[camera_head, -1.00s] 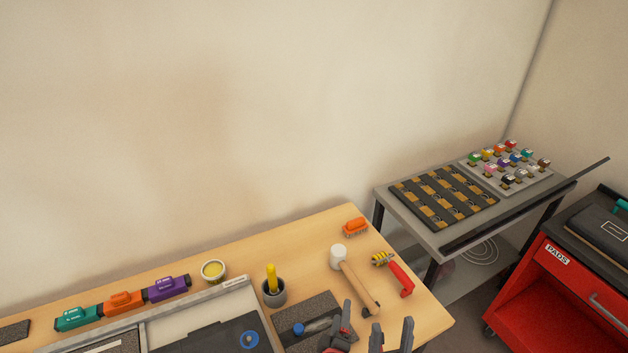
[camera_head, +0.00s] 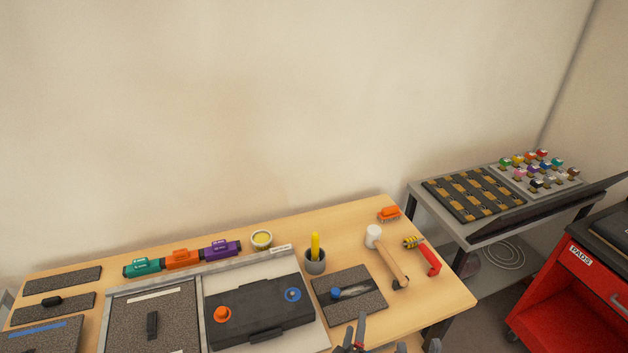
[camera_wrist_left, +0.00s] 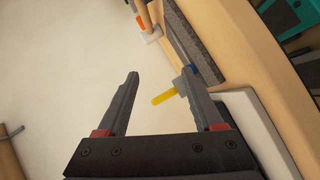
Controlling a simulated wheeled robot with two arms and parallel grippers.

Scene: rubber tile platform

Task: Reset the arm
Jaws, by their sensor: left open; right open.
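My left gripper (camera_head: 355,336) shows at the bottom edge of the head view, in front of the dark textured mat on the wooden workbench (camera_head: 447,300). In the left wrist view my left gripper (camera_wrist_left: 158,82) is open, its two fingers apart with nothing between them. My right gripper (camera_head: 420,347) is only partly in the head view, further right at the bottom edge. Its tips are apart and most of it is cut off by the frame. Both arms are mostly out of view.
The bench holds a mallet (camera_head: 391,263), a red-handled tool (camera_head: 430,262), an orange brush (camera_head: 389,214), a grey cup (camera_head: 315,262) with a yellow handle, and a black case (camera_head: 259,316). A grey side table (camera_head: 483,238) and red cabinet (camera_head: 558,295) stand right.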

